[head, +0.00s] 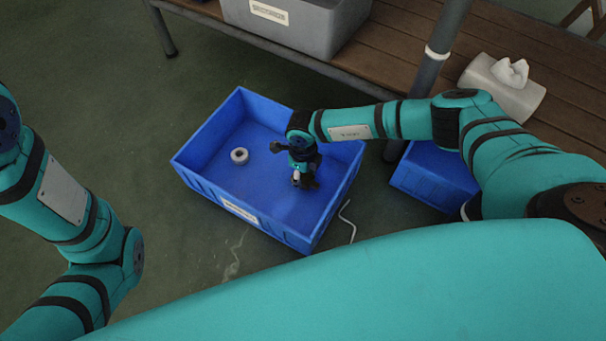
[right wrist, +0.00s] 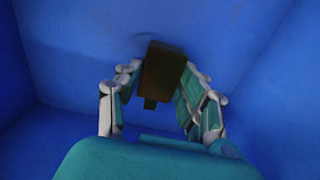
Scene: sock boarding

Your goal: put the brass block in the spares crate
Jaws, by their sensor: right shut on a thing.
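The spares crate is an open blue crate (head: 268,226) on the floor, with a label on its near wall too small to read surely. My right gripper (head: 304,182) reaches down inside it, toward its right side. In the right wrist view my right gripper (right wrist: 160,88) is shut on the brass block (right wrist: 162,72), which looks dark brown in shadow between the fingers. Blue crate walls surround it. Whether the block touches the crate floor, I cannot tell. In the head view the block is mostly hidden by the gripper. My left arm shows at the left, but its gripper does not.
A pale ring-shaped thing (head: 239,155) lies in the crate, left of my gripper. A second blue bin (head: 432,180) stands to the right, partly behind my arm. A grey labelled bin (head: 300,28) and a tissue box (head: 490,88) are on the wooden bench (head: 405,60).

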